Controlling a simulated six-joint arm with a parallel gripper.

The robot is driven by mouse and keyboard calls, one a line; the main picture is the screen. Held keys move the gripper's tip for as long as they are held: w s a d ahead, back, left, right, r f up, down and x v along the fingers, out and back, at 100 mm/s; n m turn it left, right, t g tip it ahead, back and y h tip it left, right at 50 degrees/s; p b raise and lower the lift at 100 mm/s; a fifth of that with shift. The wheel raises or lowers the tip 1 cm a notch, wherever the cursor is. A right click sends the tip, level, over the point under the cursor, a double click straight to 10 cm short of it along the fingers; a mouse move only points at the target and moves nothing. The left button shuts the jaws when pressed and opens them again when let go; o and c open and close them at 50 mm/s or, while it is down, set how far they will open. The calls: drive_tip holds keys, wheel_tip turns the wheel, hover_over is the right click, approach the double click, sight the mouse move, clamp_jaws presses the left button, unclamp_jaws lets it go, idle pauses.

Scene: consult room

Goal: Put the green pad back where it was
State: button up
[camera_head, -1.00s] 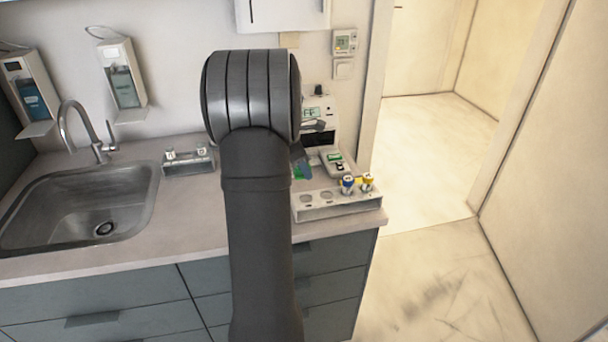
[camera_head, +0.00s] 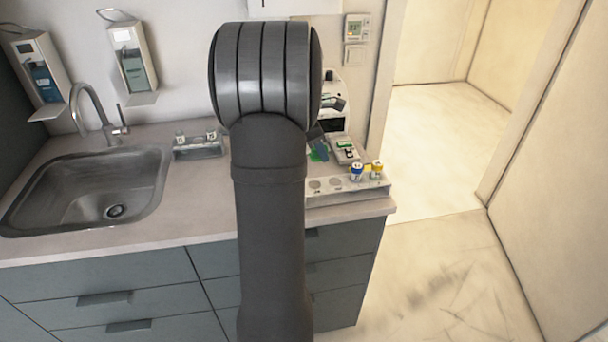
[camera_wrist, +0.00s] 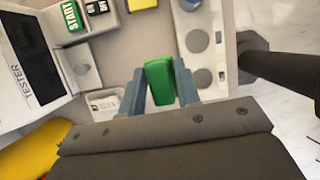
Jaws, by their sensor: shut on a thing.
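The green pad (camera_wrist: 160,82) is a small green block between the two blue-grey fingers of my gripper (camera_wrist: 160,88) in the wrist view. My gripper is shut on it and holds it over the counter beside the white holder with round recesses (camera_wrist: 218,60). I cannot tell its height above the counter. In the head view, a bit of green (camera_head: 316,155) and a finger show just right of my arm, which hides the rest. The spot where the pad was cannot be told from these frames.
A tester (camera_wrist: 30,55) and a green START button (camera_wrist: 72,15) lie left. A small white dish (camera_wrist: 105,101) sits near my gripper. The sink (camera_head: 90,195) is left.

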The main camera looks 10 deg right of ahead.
sight(327, 150)
drive_tip(key=s, duration=0.1)
drive_tip(key=s+d+r, duration=0.1)
drive_tip(key=shift+s+d+r, duration=0.1)
drive_tip(key=shift+s+r, duration=0.1)
drive_tip(key=shift+s, duration=0.35)
drive_tip(key=w+a+f, duration=0.4)
drive_tip(key=w+a, duration=0.1)
drive_tip(key=w+a+f, duration=0.2)
drive_tip(key=a, duration=0.1)
drive_tip(key=shift+w+a+f, duration=0.15)
drive_tip(key=shift+a+f, duration=0.05)
drive_tip(key=shift+f, duration=2.15)
drive_tip(key=shift+f, duration=0.1)
drive_tip(key=o, duration=0.9)
drive_tip(key=shift+o, duration=0.2)
drive_tip(key=v, duration=1.2)
